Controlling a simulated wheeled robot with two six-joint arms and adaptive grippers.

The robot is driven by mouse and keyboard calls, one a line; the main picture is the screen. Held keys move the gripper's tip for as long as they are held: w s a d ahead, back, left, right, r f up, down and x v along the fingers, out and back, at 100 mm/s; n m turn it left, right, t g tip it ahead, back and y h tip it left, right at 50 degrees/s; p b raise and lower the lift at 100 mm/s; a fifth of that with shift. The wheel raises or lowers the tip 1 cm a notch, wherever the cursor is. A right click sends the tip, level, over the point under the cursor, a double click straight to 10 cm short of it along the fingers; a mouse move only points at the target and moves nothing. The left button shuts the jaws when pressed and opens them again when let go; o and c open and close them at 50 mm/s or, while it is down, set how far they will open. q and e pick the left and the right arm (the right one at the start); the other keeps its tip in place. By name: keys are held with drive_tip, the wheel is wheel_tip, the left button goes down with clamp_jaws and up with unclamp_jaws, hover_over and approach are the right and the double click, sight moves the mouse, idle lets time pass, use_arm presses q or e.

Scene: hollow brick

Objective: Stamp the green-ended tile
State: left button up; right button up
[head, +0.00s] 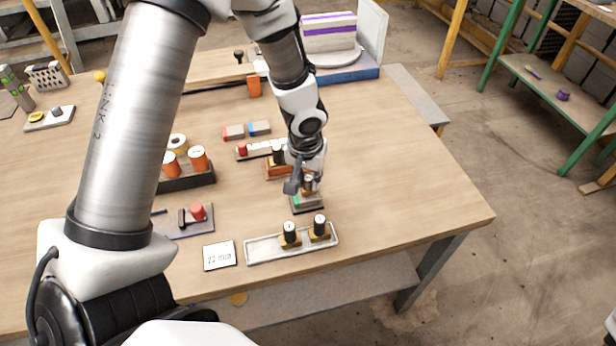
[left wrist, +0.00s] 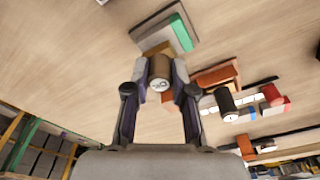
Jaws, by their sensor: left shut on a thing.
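My left gripper (head: 306,183) is shut on a stamp, which also shows between the fingers in the left wrist view (left wrist: 160,68). It has a brown handle with a marked pale top and a wooden base. The green-ended tile (head: 306,201) lies on a dark base just below the gripper. In the left wrist view its green end (left wrist: 181,32) shows just past the stamp. I cannot tell whether the stamp touches the tile. A second, dark-handled stamp (head: 278,156) stands by a red-brown block (head: 272,171) behind the gripper. My right gripper is out of view.
A tray (head: 262,250) with two stamps stands near the front edge, beside a white card (head: 219,256). Red-ended (head: 233,132) and blue-ended (head: 260,128) tiles lie farther back. The table's right side is clear.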

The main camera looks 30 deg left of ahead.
use_arm(q)
drive_tip(key=shift+f+b, duration=0.5)
drive_tip(key=shift+b, duration=0.05)
idle(0.6)
drive_tip(key=shift+f, duration=0.1)
idle(1.3)
wheel_tip(320, 180, up, 7)
drive_tip(key=p, duration=0.5)
idle(0.5)
idle(0.4)
